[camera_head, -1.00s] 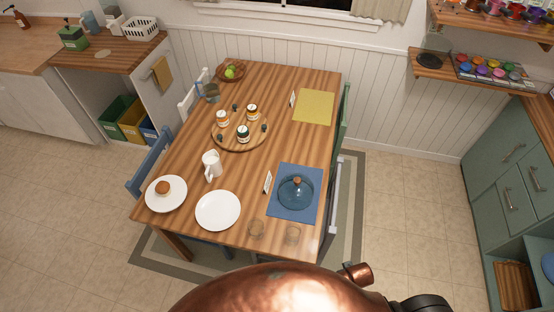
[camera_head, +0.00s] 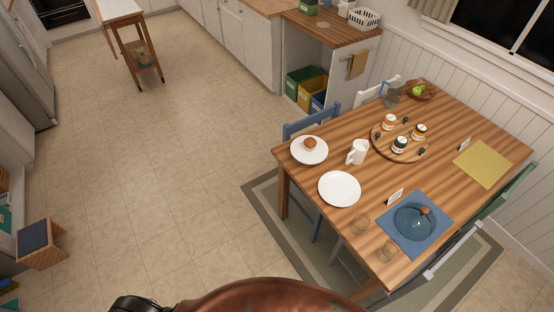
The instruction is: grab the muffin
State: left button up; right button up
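The muffin (camera_head: 310,143) is small and brown. It sits on a white plate (camera_head: 310,157) at the near left corner of the wooden dining table (camera_head: 312,174). Neither of my grippers shows in the head view, so I cannot see what they hold. The rounded copper-coloured shape at the bottom edge hides what is behind it.
An empty white plate (camera_head: 340,189), a white pitcher (camera_head: 358,152) and a round wooden tray (camera_head: 377,146) with jars stand near the muffin plate. A blue chair (camera_head: 311,124) is at the table's left side. The tiled floor (camera_head: 150,180) left of the table is open.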

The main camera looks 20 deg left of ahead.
aim_at(310, 143)
jog(key=u, duration=0.2)
jog(key=k, duration=0.6)
jog(key=u, duration=1.5)
jog(key=i, duration=2)
jog(key=z, duration=1.25)
jog(key=i, duration=0.65)
jog(key=z, duration=0.7)
